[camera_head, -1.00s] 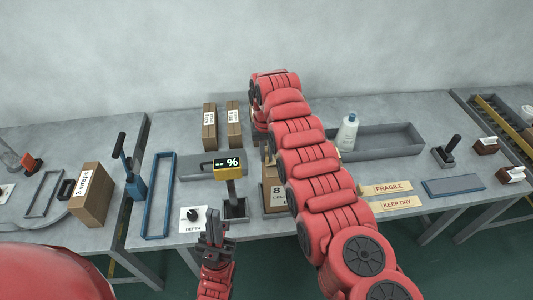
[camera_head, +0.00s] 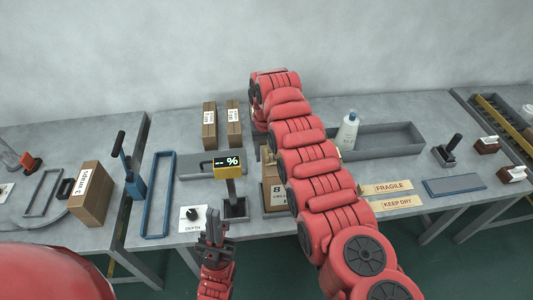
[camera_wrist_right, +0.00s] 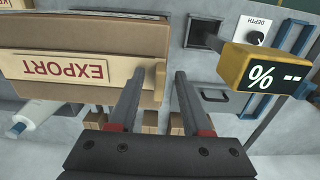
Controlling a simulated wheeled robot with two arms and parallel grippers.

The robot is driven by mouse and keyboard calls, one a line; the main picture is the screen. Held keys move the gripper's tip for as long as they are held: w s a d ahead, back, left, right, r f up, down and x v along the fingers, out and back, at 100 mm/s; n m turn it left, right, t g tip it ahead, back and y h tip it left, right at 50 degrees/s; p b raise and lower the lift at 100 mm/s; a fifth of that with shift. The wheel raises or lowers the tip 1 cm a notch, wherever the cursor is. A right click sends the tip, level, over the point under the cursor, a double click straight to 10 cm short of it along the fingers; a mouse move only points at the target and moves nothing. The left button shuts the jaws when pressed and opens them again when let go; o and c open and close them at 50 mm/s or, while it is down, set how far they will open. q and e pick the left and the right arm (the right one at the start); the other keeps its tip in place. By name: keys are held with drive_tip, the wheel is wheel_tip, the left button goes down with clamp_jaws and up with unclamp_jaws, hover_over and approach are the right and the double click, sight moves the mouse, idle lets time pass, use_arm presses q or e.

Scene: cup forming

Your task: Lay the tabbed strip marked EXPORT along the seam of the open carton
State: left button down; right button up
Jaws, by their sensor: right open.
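The brown carton (camera_head: 273,193) stands in the middle of the table, mostly hidden behind my right arm in the head view. In the right wrist view the carton (camera_wrist_right: 100,32) fills the upper left. The pale strip marked EXPORT (camera_wrist_right: 68,70) lies lengthwise against it, its lettering upside down. The strip's raised tab (camera_wrist_right: 159,80) is at its right end. My right gripper (camera_wrist_right: 157,78) is open, with the tab between its fingertips; contact is unclear. My left gripper (camera_head: 213,230) hangs low in front of the table's edge, apart from the carton; its opening cannot be made out.
A yellow % display (camera_head: 228,169) on a post and a DEPTH dial (camera_head: 192,216) stand left of the carton. FRAGILE (camera_head: 387,187) and KEEP DRY (camera_head: 397,203) strips lie to the right. A white bottle (camera_head: 348,131) stands by a grey tray (camera_head: 400,142).

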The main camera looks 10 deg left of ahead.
drive_tip(key=shift+r+b, duration=0.4)
drive_tip(key=shift+r, duration=0.15)
wheel_tip(320, 180, up, 4)
drive_tip(key=shift+r+b, duration=0.1)
drive_tip(key=shift+b, duration=0.55)
wheel_tip(320, 180, up, 12)
drive_tip(key=p, duration=1.1)
